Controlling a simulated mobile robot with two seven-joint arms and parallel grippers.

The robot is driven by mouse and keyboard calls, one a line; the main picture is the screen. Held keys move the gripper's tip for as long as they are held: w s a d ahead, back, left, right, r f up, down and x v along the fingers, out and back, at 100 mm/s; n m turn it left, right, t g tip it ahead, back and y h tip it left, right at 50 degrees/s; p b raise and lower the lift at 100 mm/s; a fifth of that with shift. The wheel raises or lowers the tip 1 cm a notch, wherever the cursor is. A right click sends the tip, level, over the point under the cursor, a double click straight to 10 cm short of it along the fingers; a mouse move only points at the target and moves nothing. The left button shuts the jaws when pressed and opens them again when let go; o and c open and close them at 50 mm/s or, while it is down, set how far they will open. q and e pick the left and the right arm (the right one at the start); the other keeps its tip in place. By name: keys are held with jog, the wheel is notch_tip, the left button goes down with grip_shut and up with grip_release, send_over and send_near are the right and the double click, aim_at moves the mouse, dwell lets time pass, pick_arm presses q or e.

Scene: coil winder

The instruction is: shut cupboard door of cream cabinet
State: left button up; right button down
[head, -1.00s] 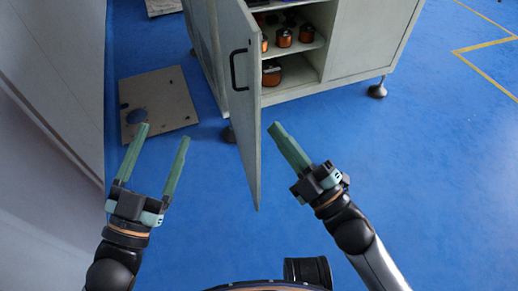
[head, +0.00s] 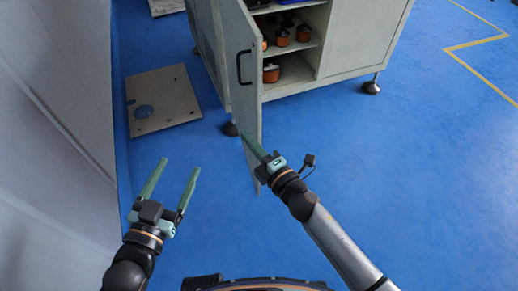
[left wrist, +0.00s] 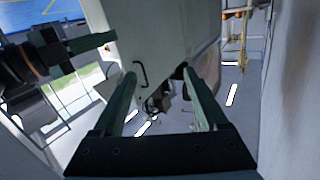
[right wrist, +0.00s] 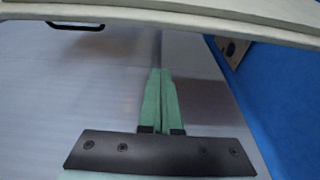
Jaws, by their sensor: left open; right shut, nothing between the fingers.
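The cream cabinet (head: 365,45) stands at the top of the head view. Its cupboard door (head: 247,118) is swung open toward me, with a black handle (head: 245,67) on its left face. In the right wrist view the handle (right wrist: 75,26) shows at the upper left. My right gripper (head: 246,136) is shut and empty, with its fingers at the inner side of the door's lower part; I cannot tell whether they touch. My left gripper (head: 178,165) is open and empty, left of the door and apart from it. The handle also shows in the left wrist view (left wrist: 139,75).
A flat board (head: 160,100) lies on the blue floor left of the cabinet. A pale wall (head: 60,130) runs along the left. The floor at right is clear.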

aim_at(257, 128)
pick_arm(q)
jog(key=shift+w+r+t+h, duration=0.1)
jog(key=shift+r+t+h, duration=0.25)
jog(key=shift+r, duration=0.85)
pick_arm(e)
jog(key=shift+w+d, duration=0.35)
jog(key=shift+w, duration=0.3)
jog(key=shift+w+d, duration=0.35)
jog(key=shift+w, duration=0.3)
jog(key=shift+w+d, duration=0.35)
jog(key=shift+w, duration=0.3)
jog(key=shift+d, duration=0.1)
